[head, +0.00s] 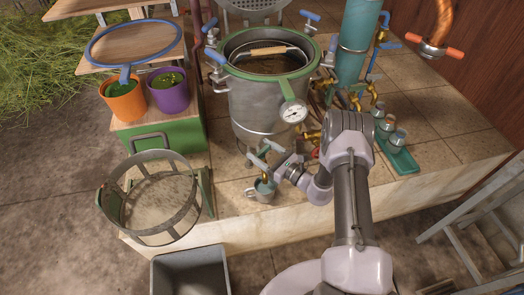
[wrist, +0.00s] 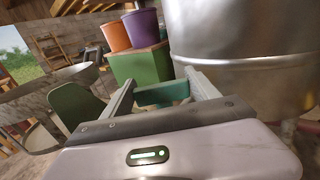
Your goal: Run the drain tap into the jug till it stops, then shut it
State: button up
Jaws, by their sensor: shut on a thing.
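The metal still pot (head: 255,100) stands on the tiled platform, with a green rim and a dial gauge on its front. The drain tap's brass spout (head: 267,178) is low at the pot's front. A small metal jug (head: 260,195) stands on the tiles beneath the spout. My gripper (head: 265,154) is at the tap, its two fingers on either side of the tap's green handle. The wrist view shows the green handle (wrist: 163,95) between the fingers, shut on it. I cannot tell whether liquid runs, and the jug's level is hidden.
Orange (head: 124,101) and purple (head: 169,90) pots stand on a green-sided box at left. A round mesh basket (head: 150,205) is front left, above a grey bin (head: 190,273). A green tray with metal cups (head: 397,155) is at right.

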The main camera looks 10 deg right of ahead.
jog(key=shift+h, duration=0.3)
jog(key=m+t+h, duration=0.1)
jog(key=m+h, duration=0.1)
jog(key=m+t+h+p, duration=0.1)
jog(key=m+h, duration=0.1)
jog(key=h, duration=0.1)
jog(key=shift+a+t+h, duration=0.1)
jog(key=shift+t+h, duration=0.2)
jog(key=shift+t, duration=0.1)
jog(key=shift+m+t+h, duration=0.3)
jog(key=shift+m+h, duration=1.4)
jog(key=shift+h, duration=1)
jog(key=o, duration=1.4)
jog(key=shift+c, duration=0.2)
